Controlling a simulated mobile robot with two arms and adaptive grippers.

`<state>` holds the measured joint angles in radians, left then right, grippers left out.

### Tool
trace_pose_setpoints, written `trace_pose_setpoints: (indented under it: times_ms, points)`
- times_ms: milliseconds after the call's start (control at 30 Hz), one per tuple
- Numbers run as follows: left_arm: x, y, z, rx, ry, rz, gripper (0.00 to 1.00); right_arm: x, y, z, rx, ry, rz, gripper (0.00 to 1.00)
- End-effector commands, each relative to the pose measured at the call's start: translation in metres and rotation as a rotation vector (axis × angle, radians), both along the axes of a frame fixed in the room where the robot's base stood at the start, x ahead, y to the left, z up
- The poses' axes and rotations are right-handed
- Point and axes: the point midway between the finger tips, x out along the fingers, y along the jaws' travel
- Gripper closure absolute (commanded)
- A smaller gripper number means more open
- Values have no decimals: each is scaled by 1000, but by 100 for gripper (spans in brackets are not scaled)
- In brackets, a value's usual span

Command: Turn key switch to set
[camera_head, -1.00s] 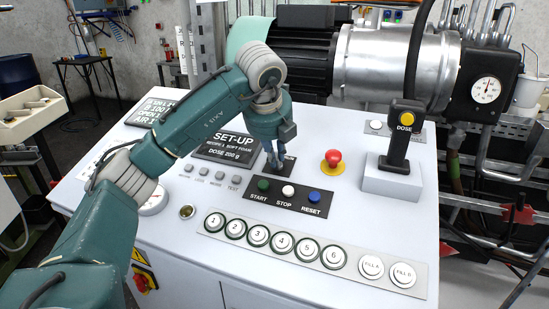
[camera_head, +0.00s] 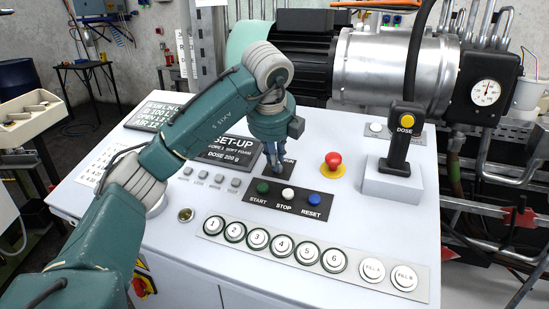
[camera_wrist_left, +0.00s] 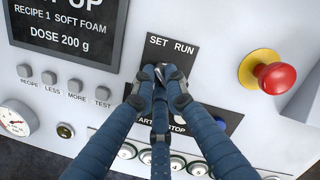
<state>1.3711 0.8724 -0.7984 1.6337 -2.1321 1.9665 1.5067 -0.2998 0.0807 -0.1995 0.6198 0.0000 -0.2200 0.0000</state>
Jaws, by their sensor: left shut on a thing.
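The key switch plate (camera_wrist_left: 182,50) is black with white SET and RUN labels, SET at left and RUN at right. In the left wrist view, my left gripper (camera_wrist_left: 160,72) is shut on the key (camera_wrist_left: 159,70) just below these labels. Its blue fingers hide nearly all of the key, so I cannot tell which label it points to. In the head view, my left gripper (camera_head: 275,166) reaches down from above onto the panel, right of the SET-UP display (camera_head: 226,152). My right gripper is not in view.
A red emergency button (camera_head: 333,160) stands close to the right of my gripper. The START (camera_head: 263,188), STOP (camera_head: 288,194) and RESET (camera_head: 314,199) buttons lie just in front. A DOSE handle (camera_head: 400,140) rises farther right. Numbered buttons line the front panel.

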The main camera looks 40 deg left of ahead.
Motion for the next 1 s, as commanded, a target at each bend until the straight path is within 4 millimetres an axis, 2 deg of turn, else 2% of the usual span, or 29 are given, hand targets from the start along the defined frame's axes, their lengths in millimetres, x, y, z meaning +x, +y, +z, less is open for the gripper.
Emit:
trace_pose_setpoints:
  times_ms: [67, 100, 167, 200, 567, 1000]
  points:
    - [1, 1, 3, -1, -9, 4, 100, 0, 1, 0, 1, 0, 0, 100]
    - [1, 1, 3, -1, -9, 4, 82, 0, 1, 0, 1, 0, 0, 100]
    - [1, 1, 3, 0, -8, 4, 70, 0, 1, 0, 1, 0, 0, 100]
    - [1, 1, 2, 0, -7, 3, 69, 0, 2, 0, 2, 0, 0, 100]
    - [-1, -1, 6, 0, -5, 0, 69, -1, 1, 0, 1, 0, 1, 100]
    - [-27, -13, 69, 3, -11, 2, 69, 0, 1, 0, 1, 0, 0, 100]
